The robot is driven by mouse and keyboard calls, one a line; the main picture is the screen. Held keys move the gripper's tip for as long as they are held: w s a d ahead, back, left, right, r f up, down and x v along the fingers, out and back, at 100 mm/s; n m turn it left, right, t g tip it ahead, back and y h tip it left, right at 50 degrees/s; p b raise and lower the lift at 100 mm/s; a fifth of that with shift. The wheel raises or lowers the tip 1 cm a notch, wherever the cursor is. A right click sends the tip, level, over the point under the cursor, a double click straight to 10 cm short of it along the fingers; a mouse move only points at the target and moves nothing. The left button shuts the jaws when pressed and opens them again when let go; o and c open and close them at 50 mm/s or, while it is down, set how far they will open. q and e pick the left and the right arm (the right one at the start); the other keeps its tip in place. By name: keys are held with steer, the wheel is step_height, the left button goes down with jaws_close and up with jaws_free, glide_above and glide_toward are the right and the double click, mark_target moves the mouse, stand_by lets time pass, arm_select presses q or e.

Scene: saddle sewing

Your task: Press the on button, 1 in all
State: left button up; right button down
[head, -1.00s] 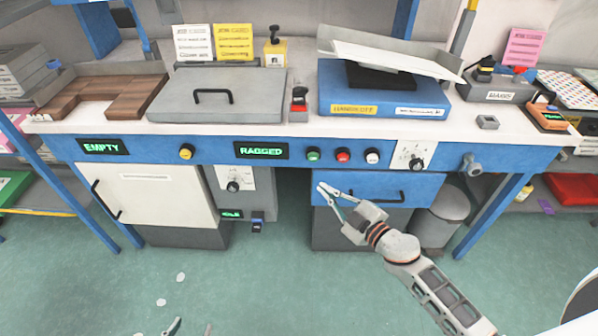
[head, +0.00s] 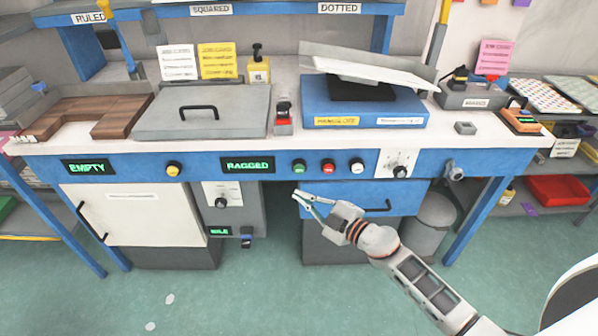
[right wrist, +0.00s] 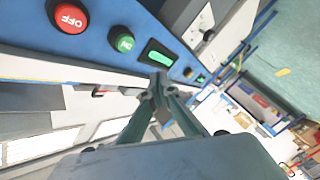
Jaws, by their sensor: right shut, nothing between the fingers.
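The green button (head: 299,166) is on the blue front panel of the bench, between the RAGGED display and the red button. In the right wrist view the green button (right wrist: 122,40) carries a light marking I cannot read clearly. The red button (head: 328,166) beside it reads OFF in the right wrist view (right wrist: 70,15). My right gripper (head: 297,198) is shut and empty, below the green button in the head view and apart from it. Its fingertips (right wrist: 160,88) show below the display in the right wrist view. My left gripper is not in view.
The panel also has a white button (head: 357,165), a dial (head: 399,171), the RAGGED display (head: 247,166) and a yellow button (head: 173,169). A blue drawer (head: 345,203) with a dark handle is behind my right gripper. The floor in front is clear except for pale discs.

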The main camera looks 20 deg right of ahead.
mark_target(299, 169)
arm_select(q)
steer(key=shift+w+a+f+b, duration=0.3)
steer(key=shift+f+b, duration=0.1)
steer(key=shift+b, duration=0.45)
arm_select(e)
steer(key=w+d, duration=0.2)
steer(key=w, duration=0.4)
steer(key=shift+w, duration=0.4)
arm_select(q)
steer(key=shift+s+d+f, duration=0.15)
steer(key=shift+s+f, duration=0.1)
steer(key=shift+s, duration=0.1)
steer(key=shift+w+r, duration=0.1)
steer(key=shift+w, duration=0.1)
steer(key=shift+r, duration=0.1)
arm_select(e)
steer(key=shift+w, duration=0.4)
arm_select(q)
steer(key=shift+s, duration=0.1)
arm_select(e)
steer(key=shift+w+d, duration=0.1)
steer(key=shift+w, duration=0.05)
